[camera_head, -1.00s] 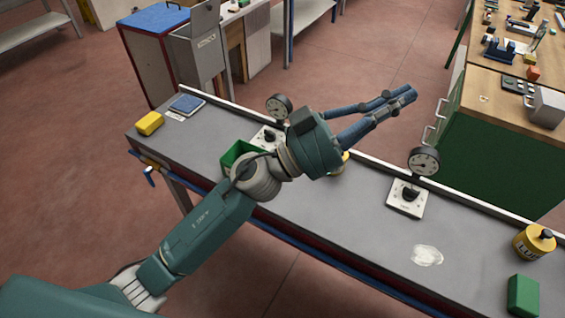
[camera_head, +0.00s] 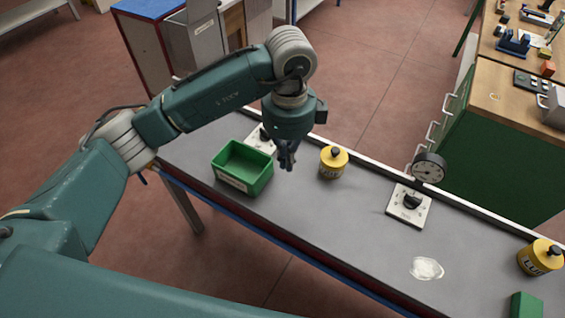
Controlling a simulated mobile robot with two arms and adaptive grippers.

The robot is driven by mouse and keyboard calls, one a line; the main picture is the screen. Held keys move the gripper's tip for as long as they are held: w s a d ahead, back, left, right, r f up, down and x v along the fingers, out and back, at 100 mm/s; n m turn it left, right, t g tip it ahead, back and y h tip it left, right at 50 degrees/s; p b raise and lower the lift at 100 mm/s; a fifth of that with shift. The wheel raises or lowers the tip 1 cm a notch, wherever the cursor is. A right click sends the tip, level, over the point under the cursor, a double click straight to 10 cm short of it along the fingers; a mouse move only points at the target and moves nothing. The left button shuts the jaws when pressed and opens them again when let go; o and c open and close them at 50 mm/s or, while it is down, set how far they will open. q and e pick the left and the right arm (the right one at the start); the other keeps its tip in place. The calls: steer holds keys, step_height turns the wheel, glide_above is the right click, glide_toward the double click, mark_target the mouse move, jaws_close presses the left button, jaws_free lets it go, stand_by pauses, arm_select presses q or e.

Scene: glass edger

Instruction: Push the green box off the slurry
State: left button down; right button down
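A white slurry patch (camera_head: 427,268) lies on the grey bench top at the lower right, with nothing on it. A small green block (camera_head: 526,306) is right of it, apart from it and cut by the bottom edge. A larger open green bin (camera_head: 243,167) with a pale label stands left of centre. I cannot tell which of these two is the green box. My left gripper (camera_head: 287,160) points down just right of the bin, its dark fingers seen nearly edge-on; their opening is unclear. My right gripper is out of view.
A yellow tin (camera_head: 333,163) stands right of my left gripper. A white ledge runs along the bench's far side. Grey surface is clear between bin and slurry.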

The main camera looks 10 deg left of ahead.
arm_select(q)
step_height(320, 180, down, 8)
steer(key=p, duration=0.2)
steer(key=shift+s+f+p, duration=0.1)
steer(key=shift+f+p, duration=0.15)
steer(key=shift+p, duration=0.1)
steer(key=a+p, duration=0.1)
steer(key=w+a, duration=0.1)
steer(key=a, duration=0.1)
steer(key=shift+f+p, duration=0.1)
steer(key=shift+p, duration=0.25)
steer(key=shift+w+a+f, duration=0.1)
steer(key=shift+w+a, duration=0.1)
steer(key=shift+a, duration=0.15)
steer(key=w+a+b, duration=0.2)
steer(key=a, duration=0.5)
steer(key=w+a+b, duration=0.2)
steer(key=a, duration=0.5)
steer(key=w+a+b, duration=0.3)
steer(key=a, duration=0.4)
steer(key=shift+a, duration=0.15)
